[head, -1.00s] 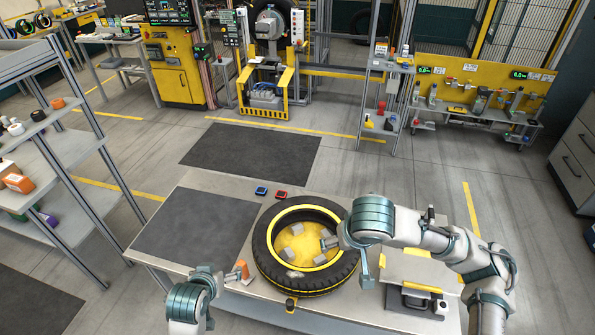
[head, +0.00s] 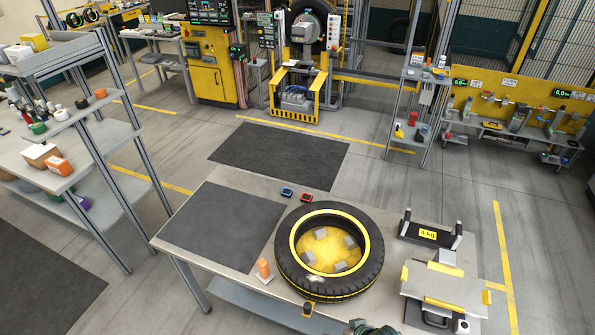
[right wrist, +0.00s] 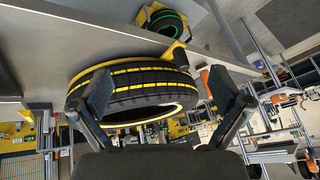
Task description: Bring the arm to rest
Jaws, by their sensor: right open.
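The black tyre (head: 330,287) with a yellow rim lies flat on the table (head: 200,258) in the head view. Inside it is a yellow disc (head: 322,252) with several grey blocks. My right gripper (right wrist: 165,92) shows only in the right wrist view. Its two dark fingers are wide apart with nothing between them. The tyre (right wrist: 140,97) appears beyond the fingers, apart from them. My left gripper is in neither current view. A small teal part of my own arm shows at the bottom edge of the head view.
A black handled piece with a yellow label (head: 428,233) and a light plate with yellow ends (head: 445,288) are right of the tyre. An orange item (head: 263,268) stands left of it. Blue (head: 287,192) and red (head: 307,198) items lie behind. The dark mat (head: 220,228) is clear.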

